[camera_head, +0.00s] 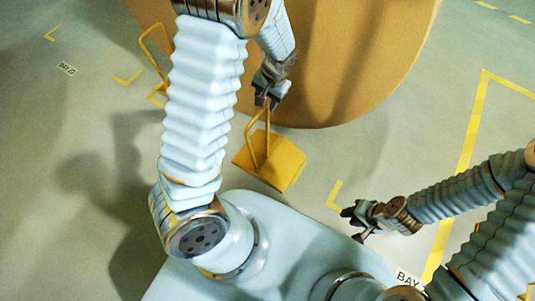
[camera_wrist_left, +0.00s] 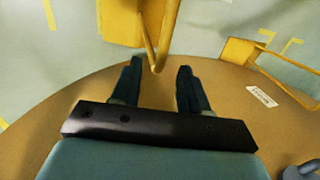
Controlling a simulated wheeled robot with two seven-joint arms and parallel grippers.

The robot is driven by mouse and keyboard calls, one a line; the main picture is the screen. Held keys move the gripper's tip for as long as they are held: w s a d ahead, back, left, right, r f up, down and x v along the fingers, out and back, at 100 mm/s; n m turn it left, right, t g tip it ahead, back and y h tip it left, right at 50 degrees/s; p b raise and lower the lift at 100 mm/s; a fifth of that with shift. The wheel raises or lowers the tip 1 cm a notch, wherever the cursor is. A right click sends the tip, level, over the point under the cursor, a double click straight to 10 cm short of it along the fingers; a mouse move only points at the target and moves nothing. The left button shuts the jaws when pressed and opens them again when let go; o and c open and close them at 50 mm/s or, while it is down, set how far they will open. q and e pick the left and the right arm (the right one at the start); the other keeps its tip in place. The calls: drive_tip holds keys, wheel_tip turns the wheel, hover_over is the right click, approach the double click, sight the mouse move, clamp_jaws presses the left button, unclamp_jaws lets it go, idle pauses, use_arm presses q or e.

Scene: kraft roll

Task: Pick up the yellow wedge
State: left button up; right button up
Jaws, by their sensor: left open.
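A yellow wedge (camera_head: 277,166) with an upright loop handle (camera_head: 251,142) sits on the floor against the near side of the big brown roll. My left gripper (camera_head: 267,103) is above it at the top of the handle, fingers pointing down. In the left wrist view the fingers (camera_wrist_left: 160,68) are apart, and the bent end of the yellow handle (camera_wrist_left: 152,45) shows between their tips; no finger is closed on it. The wedge body (camera_wrist_left: 119,25) shows beyond. My right gripper (camera_head: 354,223) is low at the right, fingers apart and empty.
The brown roll (camera_head: 345,60) fills the back, with a white label (camera_wrist_left: 262,97). A second yellow handle (camera_head: 153,45) stands at its left, partly behind my left arm; that wedge (camera_wrist_left: 237,51) also shows in the wrist view. Floor with yellow markings (camera_head: 470,130) is clear at right.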

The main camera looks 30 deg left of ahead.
use_arm(q)
wheel_tip(320, 180, down, 7)
drive_tip(key=a, duration=0.1)
drive_tip(key=shift+s+a, duration=0.15)
drive_tip(key=shift+a, duration=0.15)
drive_tip(key=shift+c, duration=0.3)
clamp_jaws()
drive_tip(key=shift+r, duration=0.1)
idle(0.9)
